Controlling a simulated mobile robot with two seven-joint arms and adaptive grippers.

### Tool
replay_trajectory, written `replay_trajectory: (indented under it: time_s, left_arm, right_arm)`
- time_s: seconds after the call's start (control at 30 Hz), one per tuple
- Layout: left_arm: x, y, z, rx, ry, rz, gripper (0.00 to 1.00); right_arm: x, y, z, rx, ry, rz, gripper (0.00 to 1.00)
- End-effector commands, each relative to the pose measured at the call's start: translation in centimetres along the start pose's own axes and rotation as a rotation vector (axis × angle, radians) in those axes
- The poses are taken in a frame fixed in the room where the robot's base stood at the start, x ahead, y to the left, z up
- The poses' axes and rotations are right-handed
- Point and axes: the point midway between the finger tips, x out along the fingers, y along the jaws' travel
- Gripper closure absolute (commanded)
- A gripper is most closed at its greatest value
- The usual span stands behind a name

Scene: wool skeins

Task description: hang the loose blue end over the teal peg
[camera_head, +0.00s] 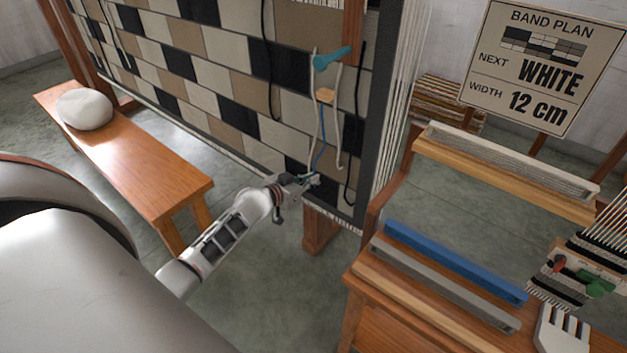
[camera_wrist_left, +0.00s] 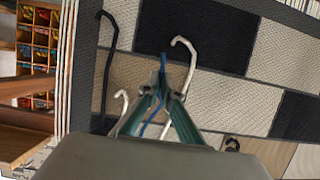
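The teal peg (camera_head: 332,57) sticks out near the top right of the checkered woven panel. The blue end (camera_head: 322,130) is a thin strand hanging below a small orange patch, under the peg, down to my left gripper (camera_head: 308,181). In the left wrist view the blue end (camera_wrist_left: 162,68) runs between the fingertips of my left gripper (camera_wrist_left: 167,94), which are closed together on it. The strand's tail shows below the tips. The gripper is low in front of the panel, well below the peg. My right gripper is in neither view.
Pale cords (camera_head: 339,120) and black cords (camera_head: 357,120) hang beside the blue strand. A bench (camera_head: 150,160) with a pale ball (camera_head: 85,109) stands left. A blue bar (camera_head: 450,262) and a white comb (camera_head: 560,330) lie at lower right.

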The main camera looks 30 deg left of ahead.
Motion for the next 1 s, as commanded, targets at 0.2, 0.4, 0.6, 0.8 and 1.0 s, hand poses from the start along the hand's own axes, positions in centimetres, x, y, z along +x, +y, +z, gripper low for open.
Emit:
replay_trajectory:
  time_s: [0.2,0.4,0.6,0.8,1.0]
  left_arm:
    - [-2.1,-0.6,-2.0,0.003,0.004,0.000,1.00]
    - [-3.8,-1.1,-3.0,0.003,0.003,0.000,1.00]
    - [-4.5,-1.2,-3.2,0.000,0.000,0.001,1.00]
    - [-4.5,-1.2,-3.0,0.000,-0.002,0.001,1.00]
    - [-4.9,-1.3,-4.3,0.002,0.003,0.001,1.00]
  right_arm:
    - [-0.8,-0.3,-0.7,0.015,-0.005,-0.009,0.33]
    - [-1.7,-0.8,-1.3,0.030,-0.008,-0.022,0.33]
    - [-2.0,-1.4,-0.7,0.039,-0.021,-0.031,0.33]
    - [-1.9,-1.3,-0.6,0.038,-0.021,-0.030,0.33]
    - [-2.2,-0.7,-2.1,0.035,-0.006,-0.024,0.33]
